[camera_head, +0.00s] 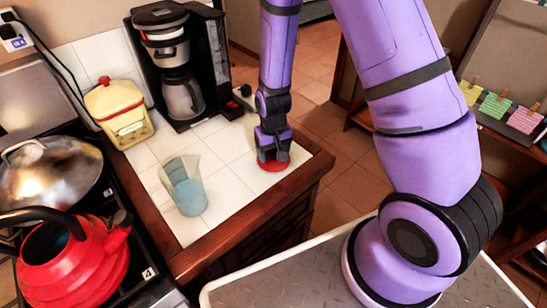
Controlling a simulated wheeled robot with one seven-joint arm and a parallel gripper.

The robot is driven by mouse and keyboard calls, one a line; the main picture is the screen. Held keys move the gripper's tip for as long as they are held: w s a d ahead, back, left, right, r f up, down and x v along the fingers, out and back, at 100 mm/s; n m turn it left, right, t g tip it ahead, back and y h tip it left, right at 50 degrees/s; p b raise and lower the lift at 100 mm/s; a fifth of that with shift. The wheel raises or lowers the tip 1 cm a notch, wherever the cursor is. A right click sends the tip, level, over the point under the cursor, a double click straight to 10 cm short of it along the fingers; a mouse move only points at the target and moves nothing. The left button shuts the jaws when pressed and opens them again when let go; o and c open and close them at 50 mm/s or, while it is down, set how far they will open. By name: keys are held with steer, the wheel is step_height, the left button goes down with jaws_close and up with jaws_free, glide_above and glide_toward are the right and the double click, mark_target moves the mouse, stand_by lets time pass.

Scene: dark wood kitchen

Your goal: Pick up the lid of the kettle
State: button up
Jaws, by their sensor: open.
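The red kettle (88,262) stands on the stove at the lower left, its top open and its black handle arching over it. A small round red lid (273,164) lies on the white tiled counter near its right corner. My gripper (272,156) points down right at the lid and hides its upper part. The jaws are open. I cannot tell whether the fingers touch the lid.
A cloudy measuring cup (186,187) stands on the counter left of my gripper. A coffee maker (178,62) and a yellow canister with a red lid (120,112) stand behind. A large lidded pan (50,178) sits on the stove. The counter's wooden edge (312,178) is close to the lid.

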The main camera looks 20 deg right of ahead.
steer(key=shift+c, duration=0.4)
steer(key=c, duration=0.9)
steer(key=shift+c, duration=0.2)
steer(key=shift+r, duration=0.1)
